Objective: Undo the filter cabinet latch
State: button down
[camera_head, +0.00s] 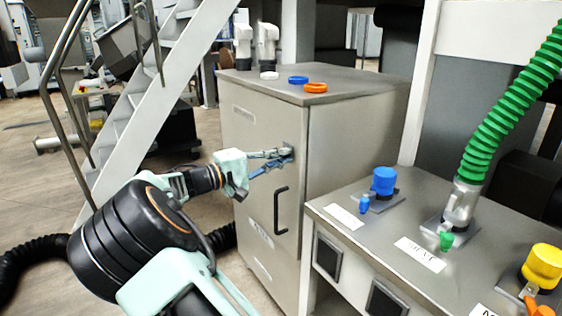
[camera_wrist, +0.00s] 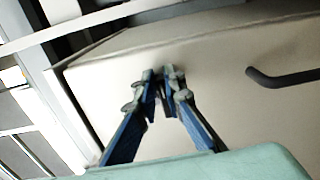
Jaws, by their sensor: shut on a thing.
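The filter cabinet (camera_head: 262,150) is a grey metal box with a closed front door, left of the worktable in the head view. Its latch (camera_head: 288,150) sits high on the door near the right edge, above a black bar handle (camera_head: 281,210). My gripper (camera_head: 285,157) reaches the latch from the left, its fingertips closed on it. In the wrist view my gripper (camera_wrist: 163,75) has its blue fingers converging at the door (camera_wrist: 225,95), and the latch is mostly hidden between the tips. The handle (camera_wrist: 284,77) shows to the right there.
Orange and blue rings (camera_head: 315,87) and two white fittings (camera_head: 267,45) stand on the cabinet top. The worktable (camera_head: 400,218) at right holds blue and yellow caps and a green hose (camera_head: 505,100). Metal stairs (camera_head: 140,110) rise at left.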

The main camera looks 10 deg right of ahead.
jog(key=shift+f+m, duration=0.1)
jog(key=shift+m, duration=0.3)
jog(key=c, duration=2)
grip_release()
jog(key=v, duration=1.2)
jog(key=shift+d, duration=0.1)
